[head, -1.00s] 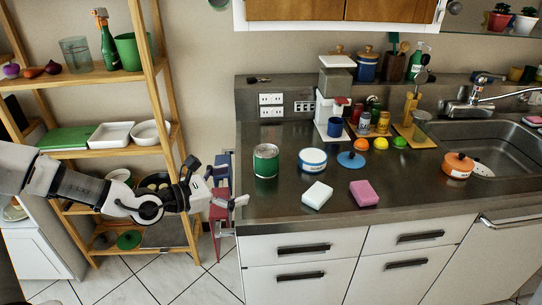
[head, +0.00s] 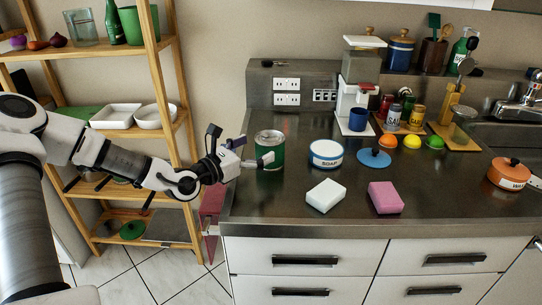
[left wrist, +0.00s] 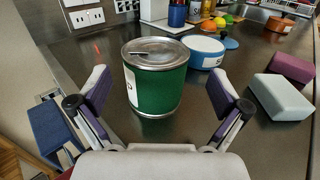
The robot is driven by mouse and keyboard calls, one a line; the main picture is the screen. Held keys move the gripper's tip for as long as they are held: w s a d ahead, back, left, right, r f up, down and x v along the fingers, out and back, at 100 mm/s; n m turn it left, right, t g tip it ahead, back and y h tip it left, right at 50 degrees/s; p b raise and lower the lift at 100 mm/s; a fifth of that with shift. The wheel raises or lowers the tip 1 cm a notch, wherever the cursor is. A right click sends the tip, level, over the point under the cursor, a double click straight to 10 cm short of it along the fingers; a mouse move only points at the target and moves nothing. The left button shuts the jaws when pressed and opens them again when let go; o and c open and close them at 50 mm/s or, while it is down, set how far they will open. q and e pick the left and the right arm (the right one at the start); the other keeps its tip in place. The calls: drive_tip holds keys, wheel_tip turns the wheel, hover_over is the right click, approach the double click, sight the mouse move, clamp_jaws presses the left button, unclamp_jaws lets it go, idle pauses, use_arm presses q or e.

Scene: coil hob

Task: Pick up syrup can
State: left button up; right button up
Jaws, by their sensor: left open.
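The syrup can is taken to be the green can with a grey metal lid and a pale label (head: 269,152), upright near the left end of the counter. In the left wrist view the can (left wrist: 156,82) stands ahead, between the lines of the two spread fingers. My left gripper (head: 254,152) is open beside the can's left side, and a finger overlaps the can's lower part in the head view. In the left wrist view the gripper (left wrist: 160,103) is empty, and I cannot tell whether a finger touches the can. My right gripper is not in view.
A white sponge (head: 325,195) and pink sponge (head: 385,197) lie in front. A coffee machine (head: 357,90) stands behind. The shelf (head: 185,130) is left.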

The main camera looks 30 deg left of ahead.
sight(270, 137)
use_arm(q)
drive_tip(key=x, duration=0.2)
drive_tip(key=b+x, duration=0.1)
drive_tip(key=x, duration=0.2)
drive_tip(key=shift+w+a+f, duration=0.1)
drive_tip(key=shift+w+a, duration=0.05)
drive_tip(key=shift+w, duration=0.2)
drive_tip(key=shift+s+a, duration=0.1)
drive_tip(key=c, duration=1.5)
drive_tip(key=shift+c, duration=0.9)
